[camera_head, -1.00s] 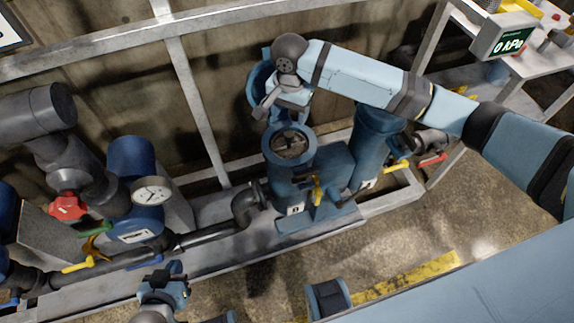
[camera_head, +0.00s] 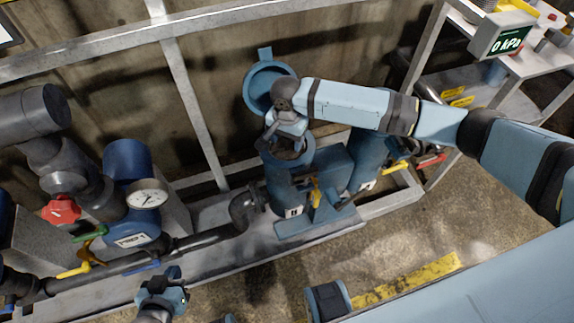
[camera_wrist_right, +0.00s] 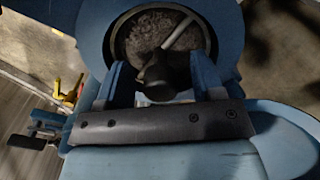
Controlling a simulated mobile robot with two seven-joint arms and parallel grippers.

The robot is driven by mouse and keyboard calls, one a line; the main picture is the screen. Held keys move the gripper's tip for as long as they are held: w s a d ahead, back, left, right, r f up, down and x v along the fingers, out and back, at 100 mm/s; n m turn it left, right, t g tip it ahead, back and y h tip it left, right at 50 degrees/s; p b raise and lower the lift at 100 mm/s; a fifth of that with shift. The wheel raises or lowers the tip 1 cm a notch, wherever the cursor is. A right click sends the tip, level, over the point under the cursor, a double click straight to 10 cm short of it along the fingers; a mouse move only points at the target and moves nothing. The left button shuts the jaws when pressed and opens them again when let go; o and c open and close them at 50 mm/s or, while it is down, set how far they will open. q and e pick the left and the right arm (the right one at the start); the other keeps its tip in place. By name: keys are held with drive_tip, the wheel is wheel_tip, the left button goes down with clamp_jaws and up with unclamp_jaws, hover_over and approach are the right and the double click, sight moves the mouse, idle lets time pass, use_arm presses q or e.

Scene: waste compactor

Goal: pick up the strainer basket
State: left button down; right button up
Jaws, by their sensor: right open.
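The strainer basket (camera_wrist_right: 150,35) shows in the right wrist view as a round, dark grey, rough-textured mass with a pale bar across it, inside the round mouth of the blue strainer housing (camera_head: 283,187). My right gripper (camera_head: 279,140) is over the housing's mouth in the head view and hides most of the basket there. In the right wrist view, the right gripper's (camera_wrist_right: 158,80) two fingers are apart at the near rim, with a dark piece between them; I cannot tell whether they touch it. My left gripper (camera_head: 172,282) is low at the left, away from the housing; its jaw state is unclear.
The round blue lid (camera_head: 262,84) stands open behind the housing. A second blue housing (camera_head: 366,160) stands to the right. Pipes, a gauge (camera_head: 148,196) and a red valve handle (camera_head: 61,209) are at left. A metal frame rail runs along the back.

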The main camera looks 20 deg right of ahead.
clamp_jaws()
drive_tip(key=shift+r, duration=0.15)
